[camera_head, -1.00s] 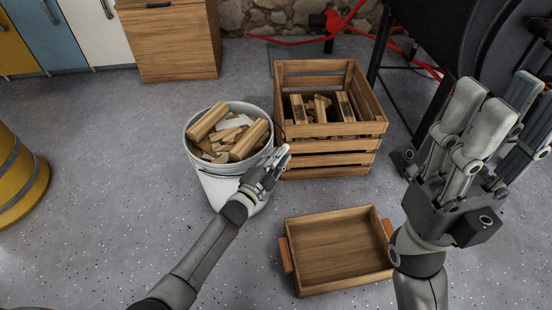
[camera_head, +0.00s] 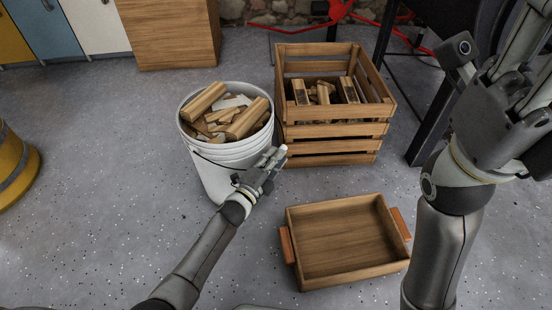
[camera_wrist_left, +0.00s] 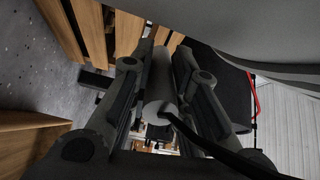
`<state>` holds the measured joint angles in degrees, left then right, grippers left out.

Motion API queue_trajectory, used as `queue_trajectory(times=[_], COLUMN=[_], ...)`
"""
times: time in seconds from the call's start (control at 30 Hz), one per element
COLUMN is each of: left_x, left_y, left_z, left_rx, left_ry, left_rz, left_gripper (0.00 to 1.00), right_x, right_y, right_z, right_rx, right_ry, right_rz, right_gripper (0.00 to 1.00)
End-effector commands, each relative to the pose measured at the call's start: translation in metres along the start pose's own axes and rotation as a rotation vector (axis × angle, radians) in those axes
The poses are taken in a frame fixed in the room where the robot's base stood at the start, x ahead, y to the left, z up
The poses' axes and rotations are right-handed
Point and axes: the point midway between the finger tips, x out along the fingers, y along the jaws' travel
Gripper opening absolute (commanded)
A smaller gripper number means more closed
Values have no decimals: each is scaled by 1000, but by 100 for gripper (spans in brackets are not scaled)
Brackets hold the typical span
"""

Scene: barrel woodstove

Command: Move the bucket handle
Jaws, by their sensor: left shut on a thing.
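A white bucket (camera_head: 213,175) full of split wood stands on the floor left of centre in the head view. Its thin dark wire handle (camera_head: 208,160) hangs down across the front. My left gripper (camera_head: 268,163) is at the bucket's front right side, shut on the handle. In the left wrist view, the handle's pale round grip (camera_wrist_left: 160,85) lies between the two fingers, with the dark wire running off to the lower right. My right gripper (camera_head: 518,75) is raised at the right edge, its fingers spread and empty, tips partly cut off.
A slatted wooden crate (camera_head: 335,130) with wood stands right of the bucket. An empty wooden tray (camera_head: 345,240) lies in front of the crate. Cabinets (camera_head: 170,35) stand behind, and a yellow barrel (camera_head: 15,170) stands at left.

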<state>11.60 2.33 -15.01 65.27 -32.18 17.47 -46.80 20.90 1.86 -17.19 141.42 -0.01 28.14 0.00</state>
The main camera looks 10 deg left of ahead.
Motion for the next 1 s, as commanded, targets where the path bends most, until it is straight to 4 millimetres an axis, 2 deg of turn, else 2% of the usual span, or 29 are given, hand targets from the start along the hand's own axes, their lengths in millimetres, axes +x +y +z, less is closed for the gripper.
queue_trajectory(times=[0.27,0.3,0.47,0.83,1.0], left_x=[-1,-1,0,-1,-15], left_y=[2,2,2,0,1], left_z=[-3,-3,-3,-1,0], left_rx=[1,1,0,0,0], left_ry=[4,4,5,1,1], left_rz=[4,4,3,1,1], left_gripper=[0,20,40,42,42], right_x=[0,0,0,0,0], right_y=[0,0,0,0,0], right_z=[0,0,0,0,0], right_rx=[0,0,0,0,0], right_ry=[0,0,1,0,0], right_rz=[0,0,0,2,1], right_gripper=[40,40,40,40,40])
